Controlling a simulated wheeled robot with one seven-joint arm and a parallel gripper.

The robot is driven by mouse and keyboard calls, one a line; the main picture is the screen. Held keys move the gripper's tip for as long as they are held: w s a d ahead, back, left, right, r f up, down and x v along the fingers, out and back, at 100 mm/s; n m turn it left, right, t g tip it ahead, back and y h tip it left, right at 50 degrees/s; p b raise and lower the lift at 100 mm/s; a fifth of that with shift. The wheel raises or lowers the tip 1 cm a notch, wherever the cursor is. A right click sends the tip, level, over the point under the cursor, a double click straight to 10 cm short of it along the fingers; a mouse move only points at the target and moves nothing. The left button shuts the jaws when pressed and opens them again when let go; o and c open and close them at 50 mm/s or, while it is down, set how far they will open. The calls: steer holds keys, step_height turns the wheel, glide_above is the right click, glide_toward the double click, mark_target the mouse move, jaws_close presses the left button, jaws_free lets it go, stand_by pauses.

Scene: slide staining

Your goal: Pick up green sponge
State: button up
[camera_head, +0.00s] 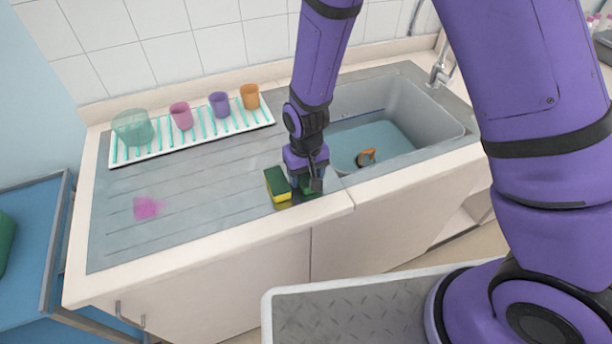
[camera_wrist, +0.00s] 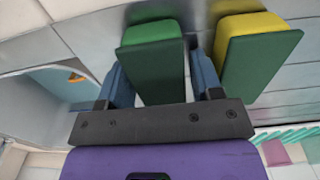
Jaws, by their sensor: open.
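The green sponge (camera_wrist: 158,70) stands between the two fingers of my gripper (camera_wrist: 159,72) in the wrist view, with a lighter green top and a darker face. The fingers are open, one on each side of it, with a small gap visible. In the head view my gripper (camera_head: 308,184) is down at the drainboard, and it mostly hides the green sponge (camera_head: 306,191). A yellow and dark green sponge (camera_head: 277,185) stands just left of my gripper there; in the wrist view it is close outside the right finger (camera_wrist: 258,60).
The sink basin (camera_head: 440,125) lies to the right, with an orange-brown object (camera_head: 366,157) in it. A white rack (camera_head: 190,142) with several cups stands at the back left. A pink stain (camera_head: 147,208) marks the drainboard (camera_head: 200,190), otherwise clear on the left.

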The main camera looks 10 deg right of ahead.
steer(key=c, duration=0.7)
steer(key=shift+c, duration=0.2)
